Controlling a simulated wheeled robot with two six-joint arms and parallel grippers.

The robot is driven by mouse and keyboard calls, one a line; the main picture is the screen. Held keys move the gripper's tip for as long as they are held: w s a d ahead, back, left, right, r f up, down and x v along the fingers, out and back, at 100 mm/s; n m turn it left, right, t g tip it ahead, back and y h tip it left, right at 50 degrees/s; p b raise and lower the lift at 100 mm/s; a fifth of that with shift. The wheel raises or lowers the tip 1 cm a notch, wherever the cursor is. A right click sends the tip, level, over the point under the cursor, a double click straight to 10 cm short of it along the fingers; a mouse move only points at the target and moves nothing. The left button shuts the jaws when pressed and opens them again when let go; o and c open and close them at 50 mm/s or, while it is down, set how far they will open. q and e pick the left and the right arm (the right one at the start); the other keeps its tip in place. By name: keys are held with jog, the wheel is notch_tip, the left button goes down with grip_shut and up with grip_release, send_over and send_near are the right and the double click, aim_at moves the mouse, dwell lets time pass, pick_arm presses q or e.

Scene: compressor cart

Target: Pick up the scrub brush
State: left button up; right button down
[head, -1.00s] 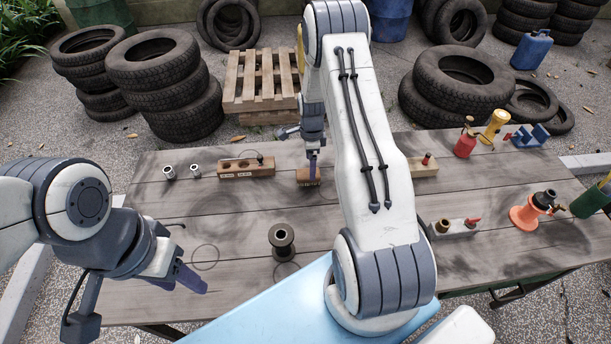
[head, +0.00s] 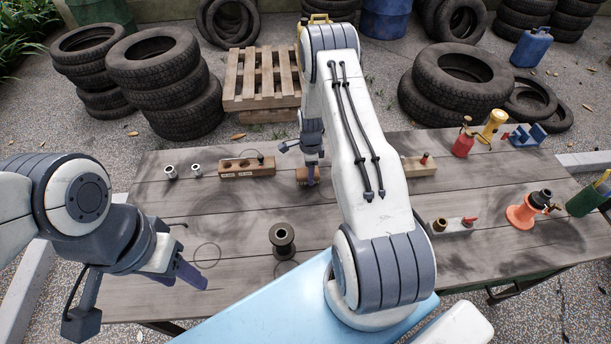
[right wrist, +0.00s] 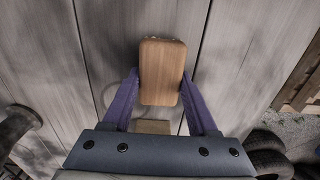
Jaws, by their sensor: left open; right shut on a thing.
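The scrub brush has a plain wooden block back and shows between the purple fingers in the right wrist view (right wrist: 162,62). In the head view the brush (head: 301,174) is at the back middle of the workbench (head: 230,215), partly hidden by my right gripper (head: 311,175). In the right wrist view my right gripper (right wrist: 160,82) is shut with one finger on each long side of the brush. I cannot tell whether the brush is clear of the boards. My left gripper (head: 190,277) is open and empty over the bench's front left.
A dark spool (head: 282,241) stands front middle. A wooden holder (head: 247,167) and two small metal sockets (head: 183,171) are left of the brush. A red bottle (head: 463,144) and an orange-based item (head: 525,212) stand right. The left middle boards are clear.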

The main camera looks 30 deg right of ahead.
jog(key=shift+r+b, duration=0.3)
jog(key=shift+r, duration=0.3)
notch_tip(320, 180, up, 3)
jog(key=shift+w+f+b, duration=0.1)
jog(key=shift+f+b, duration=0.1)
jog(key=shift+b, duration=0.3)
jog(key=s+d+r+b, duration=0.2)
jog(key=s+d+r, duration=0.4)
jog(key=s, duration=0.4)
jog(key=shift+r, duration=0.6)
jog(key=shift+d, duration=0.1)
